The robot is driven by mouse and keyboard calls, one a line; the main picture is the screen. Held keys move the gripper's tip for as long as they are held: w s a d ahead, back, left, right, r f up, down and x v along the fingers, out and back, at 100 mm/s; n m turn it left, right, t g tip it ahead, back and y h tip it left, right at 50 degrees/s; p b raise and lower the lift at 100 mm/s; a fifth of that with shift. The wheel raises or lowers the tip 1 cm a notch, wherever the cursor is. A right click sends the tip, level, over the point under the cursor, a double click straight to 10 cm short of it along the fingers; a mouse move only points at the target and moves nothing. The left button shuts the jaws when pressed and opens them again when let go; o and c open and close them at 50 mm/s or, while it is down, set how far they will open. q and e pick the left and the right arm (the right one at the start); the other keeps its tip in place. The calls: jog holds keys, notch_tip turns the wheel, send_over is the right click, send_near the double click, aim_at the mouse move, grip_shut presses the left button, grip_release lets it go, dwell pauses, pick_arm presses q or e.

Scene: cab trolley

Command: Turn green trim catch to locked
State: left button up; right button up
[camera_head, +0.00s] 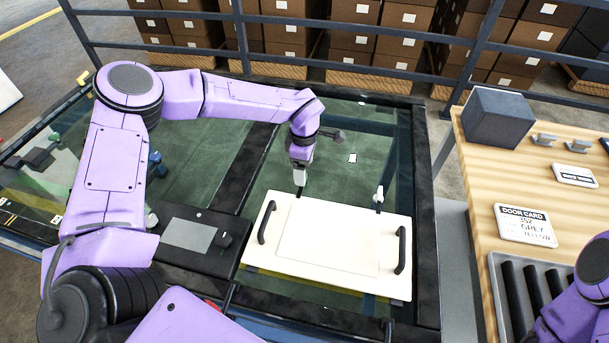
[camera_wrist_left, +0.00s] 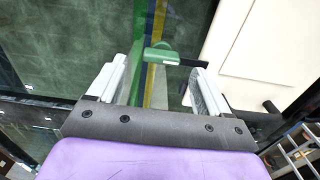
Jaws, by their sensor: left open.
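The green trim catch (camera_wrist_left: 166,57) shows in the left wrist view, with a dark bar (camera_wrist_left: 188,62) reaching right from it toward a white panel. My left gripper (camera_wrist_left: 158,70) is open, its two pale fingers on either side of the catch, apparently not closed on it. In the head view my left gripper (camera_head: 301,178) points down at the far edge of the white panel (camera_head: 330,245), and the catch is hidden behind it there. Whether the catch stands locked cannot be told. My right arm shows at the lower right; its gripper is out of view.
The panel has two black handles (camera_head: 267,222) and a white catch (camera_head: 378,194) at its far right. A black box (camera_head: 195,245) stands left of it. A wooden table (camera_head: 480,190) on the right holds a door card (camera_head: 525,225) and a grey box (camera_head: 497,118).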

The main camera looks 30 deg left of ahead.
pick_arm(q)
notch_tip(320, 180, up, 7)
jog(key=shift+b, duration=0.4)
jog(key=shift+f, duration=0.15)
